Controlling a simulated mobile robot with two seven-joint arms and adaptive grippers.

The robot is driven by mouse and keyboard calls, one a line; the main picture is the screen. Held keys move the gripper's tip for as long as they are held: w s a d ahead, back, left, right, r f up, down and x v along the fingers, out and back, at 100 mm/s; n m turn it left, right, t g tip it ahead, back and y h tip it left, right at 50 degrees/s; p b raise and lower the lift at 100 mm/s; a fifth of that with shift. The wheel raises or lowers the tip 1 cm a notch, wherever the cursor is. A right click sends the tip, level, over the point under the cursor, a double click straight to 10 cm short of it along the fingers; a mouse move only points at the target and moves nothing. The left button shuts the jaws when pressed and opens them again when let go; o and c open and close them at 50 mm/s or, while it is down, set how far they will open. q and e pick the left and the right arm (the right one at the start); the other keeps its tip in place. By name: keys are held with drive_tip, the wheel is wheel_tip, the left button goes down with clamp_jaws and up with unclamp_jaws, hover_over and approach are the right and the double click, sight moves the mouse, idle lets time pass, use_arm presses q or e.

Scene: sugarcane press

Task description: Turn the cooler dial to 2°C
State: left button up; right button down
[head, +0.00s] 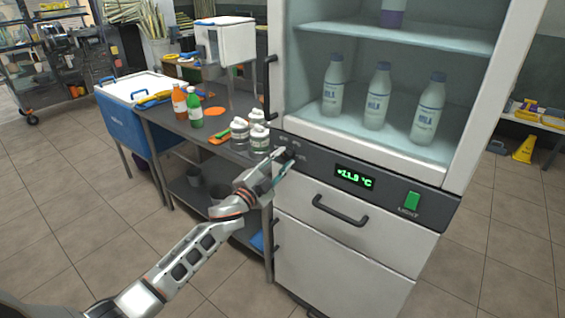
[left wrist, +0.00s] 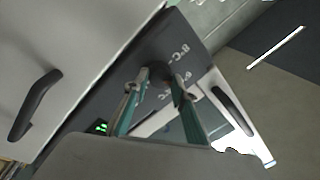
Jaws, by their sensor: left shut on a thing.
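The cooler (head: 335,225) is a white and grey cabinet with a dark control strip across its front. The dark dial (head: 287,156) sits at the left end of that strip, mostly hidden by my gripper. My left gripper (head: 283,162) is shut on the dial. In the left wrist view the two fingers (left wrist: 161,82) stand on either side of the dark knob (left wrist: 158,78). A printed "8°C" mark (left wrist: 178,53) shows beside it there. The green display (head: 355,177) reads about +11.9 °C; its last digit is hard to read. My right gripper is not in view.
A green light switch (head: 412,201) is at the strip's right end. A drawer handle (head: 340,211) projects below the display. Milk bottles (head: 377,97) stand inside the cooler. A dark table (head: 165,118) with jars and bottles stands to the left. The floor in front is clear.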

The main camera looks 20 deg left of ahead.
use_arm(q)
drive_tip(key=m+h+b, duration=0.1)
drive_tip(key=m, duration=0.5)
drive_tip(key=shift+f, duration=0.15)
drive_tip(key=m+h, duration=0.1)
drive_tip(key=m, duration=0.3)
drive_tip(key=shift+a+g+b, duration=0.1)
drive_tip(key=shift+g+b, duration=0.25)
drive_tip(key=shift+g, duration=0.05)
drive_tip(key=m, duration=0.4)
drive_tip(key=shift+m+h, duration=0.3)
drive_tip(key=m+g, duration=0.1)
drive_tip(key=m, duration=0.4)
drive_tip(key=shift+a+m, duration=0.15)
drive_tip(key=shift+m, duration=0.25)
drive_tip(key=m, duration=0.1)
drive_tip(key=m+p, duration=0.1)
drive_tip(key=m, duration=0.1)
drive_tip(key=shift+w+r+g, duration=0.1)
drive_tip(key=shift+r+g, duration=0.1)
drive_tip(key=shift+g, duration=0.2)
drive_tip(key=shift+m, duration=1)
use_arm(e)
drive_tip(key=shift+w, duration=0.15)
use_arm(q)
drive_tip(key=shift+f, duration=0.1)
